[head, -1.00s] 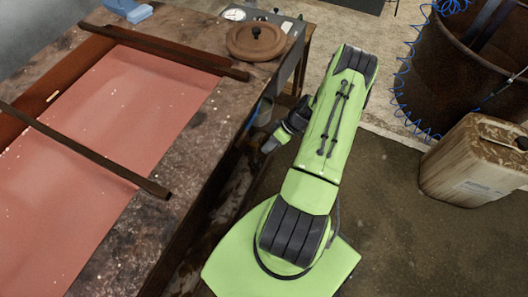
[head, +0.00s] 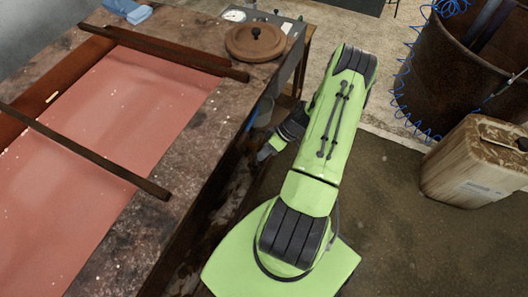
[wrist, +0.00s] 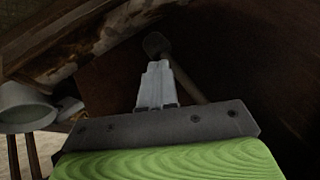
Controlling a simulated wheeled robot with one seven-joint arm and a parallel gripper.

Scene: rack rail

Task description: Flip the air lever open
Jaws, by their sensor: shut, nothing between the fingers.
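My gripper (head: 265,152) is beside the table's right side, below the top, in the head view. In the wrist view its pale fingers (wrist: 155,72) are together and empty. A dark rod with a rounded knob (wrist: 157,44), which looks like the air lever, shows just beyond the fingertips. Its shaft runs down to the right behind the fingers. I cannot tell whether the fingers touch it. The lever is not visible in the head view.
The worn table (head: 190,120) has a red sheet (head: 110,140) under dark bars. A round lidded thing (head: 256,42) and a gauge panel stand at its far end. A pale rounded part (wrist: 25,106) is left in the wrist view. A canister (head: 475,165) and drum are right.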

